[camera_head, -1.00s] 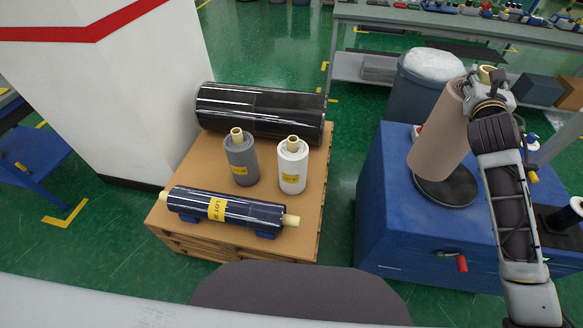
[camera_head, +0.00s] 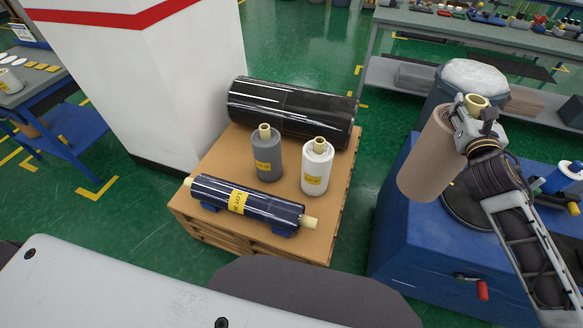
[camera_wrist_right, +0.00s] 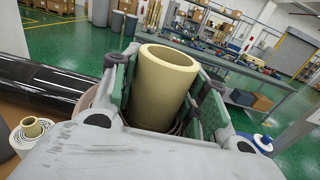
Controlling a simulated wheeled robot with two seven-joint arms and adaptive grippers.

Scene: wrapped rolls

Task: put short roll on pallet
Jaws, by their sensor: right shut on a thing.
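My right gripper (camera_head: 474,118) is shut on the pale core of a brown wrapped roll (camera_head: 430,160), which hangs nearly upright, slightly tilted. In the right wrist view the core (camera_wrist_right: 163,88) stands between the two fingers. The roll is over the left part of the blue stand, beside and partly over its black disc (camera_head: 458,208). The wooden pallet (camera_head: 325,240) is to the left, across a floor gap. It bears a long black roll (camera_head: 290,112), a grey roll (camera_head: 267,160), a white roll (camera_head: 316,172) and a dark blue lying roll (camera_head: 268,208). My left gripper is out of view.
The blue stand (camera_head: 400,255) has a red-handled crank (camera_head: 482,290) on its front. A white pillar (camera_head: 150,90) rises behind the pallet at left. Bare pallet top shows at its right front.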

